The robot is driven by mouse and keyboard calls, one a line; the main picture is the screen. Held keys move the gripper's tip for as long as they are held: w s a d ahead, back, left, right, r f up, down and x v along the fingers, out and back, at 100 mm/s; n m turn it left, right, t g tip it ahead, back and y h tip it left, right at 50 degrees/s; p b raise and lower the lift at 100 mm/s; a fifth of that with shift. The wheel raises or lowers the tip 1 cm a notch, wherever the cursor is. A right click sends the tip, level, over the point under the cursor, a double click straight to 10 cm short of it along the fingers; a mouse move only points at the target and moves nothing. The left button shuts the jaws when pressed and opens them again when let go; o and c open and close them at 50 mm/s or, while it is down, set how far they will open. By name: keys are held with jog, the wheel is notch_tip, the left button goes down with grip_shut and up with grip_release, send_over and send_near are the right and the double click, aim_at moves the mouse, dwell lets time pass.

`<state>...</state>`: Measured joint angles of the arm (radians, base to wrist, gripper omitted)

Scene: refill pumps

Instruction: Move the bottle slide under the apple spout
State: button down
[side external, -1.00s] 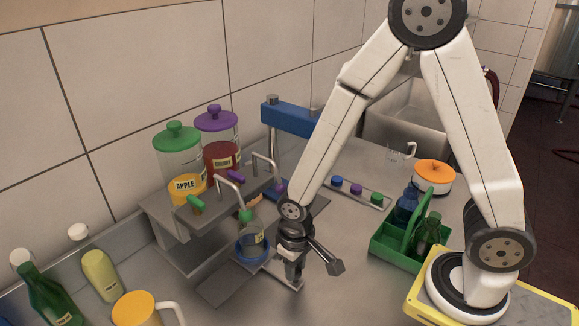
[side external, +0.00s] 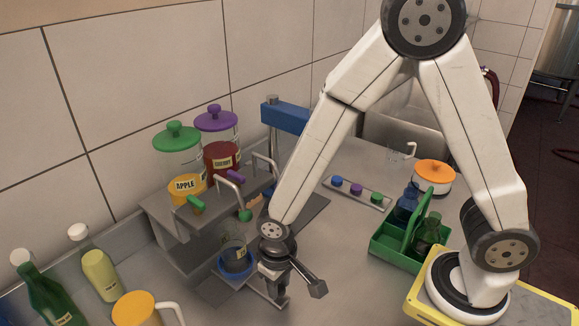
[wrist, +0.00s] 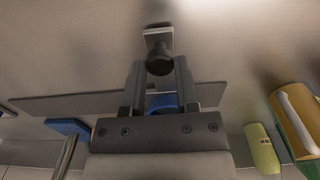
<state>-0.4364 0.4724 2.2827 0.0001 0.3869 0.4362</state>
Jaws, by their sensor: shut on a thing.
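The bottle slide has a blue ring (side external: 237,263) that holds a clear bottle (side external: 235,247) upright. It sits on the dark track in front of the dispenser. The ring also shows in the wrist view (wrist: 162,102). My gripper (side external: 271,292) is down at the slide's front end. In the wrist view, my gripper's fingers (wrist: 159,72) are on both sides of the slide's dark knob (wrist: 159,55), shut on it. The apple spout (side external: 245,215) has a green tip and hangs above and slightly right of the bottle. I cannot tell if they line up.
The apple jar (side external: 185,185) and cherry jar (side external: 222,160) stand on the dispenser shelf, with a green lever (side external: 196,204) in front. A yellow mug (side external: 138,310) and yellow bottle (side external: 100,275) stand at left. A green caddy (side external: 397,243) is at right.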

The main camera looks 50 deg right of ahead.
jog(key=shift+a, duration=0.6)
dwell(0.6)
jog(key=shift+c, duration=1.4)
grip_release()
jog(key=shift+r, duration=0.1)
jog(key=shift+r, duration=3.8)
